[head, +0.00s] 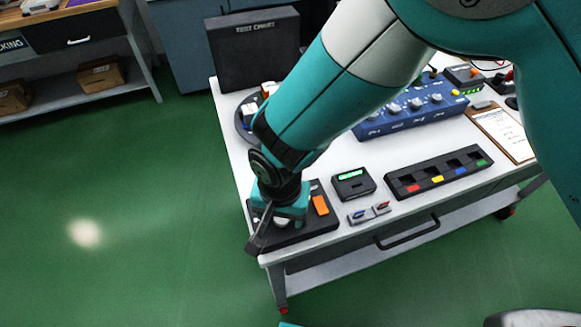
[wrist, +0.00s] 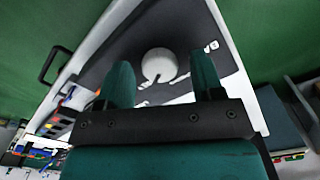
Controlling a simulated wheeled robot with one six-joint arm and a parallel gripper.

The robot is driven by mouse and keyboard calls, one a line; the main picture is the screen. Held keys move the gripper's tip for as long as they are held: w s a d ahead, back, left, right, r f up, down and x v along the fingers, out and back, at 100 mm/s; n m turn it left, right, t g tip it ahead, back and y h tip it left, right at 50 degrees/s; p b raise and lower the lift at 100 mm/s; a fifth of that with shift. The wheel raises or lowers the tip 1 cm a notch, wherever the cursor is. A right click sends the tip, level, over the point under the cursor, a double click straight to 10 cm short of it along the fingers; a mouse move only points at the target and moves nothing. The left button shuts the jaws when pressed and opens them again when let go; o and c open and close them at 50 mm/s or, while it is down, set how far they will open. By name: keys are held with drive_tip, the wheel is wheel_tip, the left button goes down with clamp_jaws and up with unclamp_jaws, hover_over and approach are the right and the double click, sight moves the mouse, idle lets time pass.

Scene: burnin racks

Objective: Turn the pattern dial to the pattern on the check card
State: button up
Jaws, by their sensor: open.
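In the wrist view, a white round dial (wrist: 159,64) sits on a dark panel (wrist: 122,47), with a short dark mark at its lower-left edge. My gripper (wrist: 161,72) is open, one finger on either side of the dial, with a gap showing on both sides. White markings beside the dial are partly hidden by the fingers and too small to read. In the head view, my gripper (head: 278,222) is over the dark panel (head: 311,229) at the table's near left corner and covers most of the dial. I cannot tell which item is the check card.
An orange block (head: 320,205) is on the panel, right of my gripper. A small device with a green display (head: 352,184), a black strip with coloured tabs (head: 440,173), a blue box with several knobs (head: 415,107) and a clipboard (head: 503,131) stand further right on the white table.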

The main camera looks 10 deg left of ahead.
drive_tip(key=c, duration=0.9)
drive_tip(key=shift+n, duration=0.4)
drive_tip(key=n, duration=0.5)
drive_tip(key=shift+n, duration=0.3)
drive_tip(key=n, duration=0.5)
drive_tip(key=shift+b, duration=0.4)
drive_tip(key=shift+n, duration=0.3)
drive_tip(key=o, duration=0.9)
